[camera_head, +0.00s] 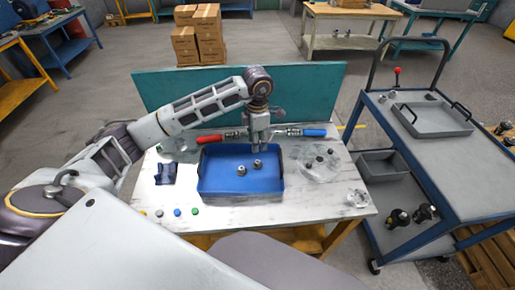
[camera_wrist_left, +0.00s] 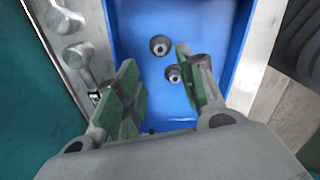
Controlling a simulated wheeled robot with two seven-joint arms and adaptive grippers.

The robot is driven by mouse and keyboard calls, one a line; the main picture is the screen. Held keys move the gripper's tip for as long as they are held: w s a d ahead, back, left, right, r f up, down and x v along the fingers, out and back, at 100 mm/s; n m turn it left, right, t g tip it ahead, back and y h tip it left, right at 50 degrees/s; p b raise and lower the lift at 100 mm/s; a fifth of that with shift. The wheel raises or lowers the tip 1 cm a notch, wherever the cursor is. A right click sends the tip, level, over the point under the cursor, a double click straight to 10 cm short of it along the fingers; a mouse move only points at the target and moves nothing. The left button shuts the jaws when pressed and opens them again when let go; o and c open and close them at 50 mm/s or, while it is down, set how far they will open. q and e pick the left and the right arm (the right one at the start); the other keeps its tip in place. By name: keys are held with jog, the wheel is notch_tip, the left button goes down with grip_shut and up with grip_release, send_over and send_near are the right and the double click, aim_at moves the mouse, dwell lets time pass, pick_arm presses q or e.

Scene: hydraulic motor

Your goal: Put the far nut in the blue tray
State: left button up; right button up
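The blue tray (camera_head: 230,188) lies in the middle of the white table; its floor also shows in the left wrist view (camera_wrist_left: 190,20). Two grey nuts lie apart in the tray: one nut (camera_head: 241,170) nearer the front left, another nut (camera_head: 257,163) farther back and right. In the left wrist view they are an upper nut (camera_wrist_left: 160,45) and a lower nut (camera_wrist_left: 174,73) close to one finger. My left gripper (camera_head: 262,148) is above the tray's back right part, fingers down, open with nothing between them (camera_wrist_left: 158,88). My right gripper is out of view.
A clear round dish (camera_head: 318,165) with small dark parts stands right of the tray. Red-handled (camera_head: 210,139) and blue-handled (camera_head: 314,133) tools lie behind it. Small coloured caps (camera_head: 177,212) lie at the front left. A cart (camera_head: 440,150) stands to the right.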

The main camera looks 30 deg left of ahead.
pick_arm(q)
jog(key=shift+r, duration=1.05)
